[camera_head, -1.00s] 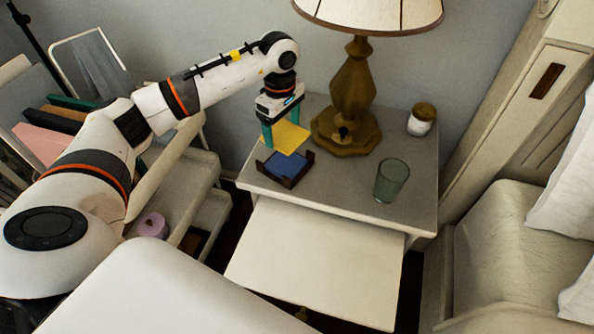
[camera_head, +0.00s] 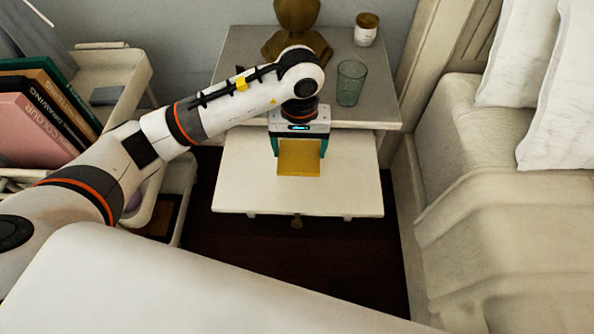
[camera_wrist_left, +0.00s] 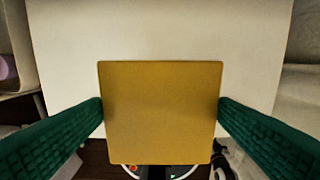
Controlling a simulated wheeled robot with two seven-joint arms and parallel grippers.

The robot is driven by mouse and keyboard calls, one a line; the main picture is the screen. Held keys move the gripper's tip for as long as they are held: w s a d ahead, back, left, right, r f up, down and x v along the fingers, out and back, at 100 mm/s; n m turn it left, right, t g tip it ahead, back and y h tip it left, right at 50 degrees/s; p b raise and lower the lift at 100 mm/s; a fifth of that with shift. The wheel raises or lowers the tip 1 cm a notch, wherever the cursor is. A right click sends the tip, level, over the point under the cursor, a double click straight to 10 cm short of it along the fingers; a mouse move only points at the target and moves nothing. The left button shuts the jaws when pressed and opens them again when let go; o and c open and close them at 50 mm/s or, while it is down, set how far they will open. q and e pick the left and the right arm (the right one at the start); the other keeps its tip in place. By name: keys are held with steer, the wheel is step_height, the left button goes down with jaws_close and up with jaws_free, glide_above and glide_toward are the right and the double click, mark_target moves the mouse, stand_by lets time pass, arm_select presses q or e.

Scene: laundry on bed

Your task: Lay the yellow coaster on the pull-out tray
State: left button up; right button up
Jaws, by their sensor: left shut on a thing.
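The yellow coaster (camera_head: 299,160) is a flat square held between the green fingers of my left gripper (camera_head: 299,147). In the left wrist view the coaster (camera_wrist_left: 160,110) fills the middle, with a green finger (camera_wrist_left: 160,112) pressed on each side edge. The white pull-out tray (camera_head: 245,185) extends from the nightstand and lies below the coaster. The tray also shows in the left wrist view (camera_wrist_left: 160,30). The coaster is over the tray; whether it touches the surface cannot be told. My right gripper is not in view.
On the nightstand top (camera_head: 240,50) stand a lamp base (camera_head: 295,35), a green glass (camera_head: 350,83) and a small jar (camera_head: 366,30). My left forearm hides part of the nightstand. A bed (camera_head: 470,150) is at right, a cart with books (camera_head: 45,115) at left. The tray around the coaster is clear.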

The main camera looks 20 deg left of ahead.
mark_target(299, 152)
arm_select(q)
step_height(299, 152, down, 4)
steer(key=shift+w+f, duration=0.15)
steer(key=shift+f, duration=1.95)
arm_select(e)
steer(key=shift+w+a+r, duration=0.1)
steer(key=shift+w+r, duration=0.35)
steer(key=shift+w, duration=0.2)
arm_select(q)
steer(key=shift+f+b, duration=0.1)
steer(key=shift+b, duration=0.2)
steer(key=o, duration=0.9)
steer(key=shift+o, duration=0.2)
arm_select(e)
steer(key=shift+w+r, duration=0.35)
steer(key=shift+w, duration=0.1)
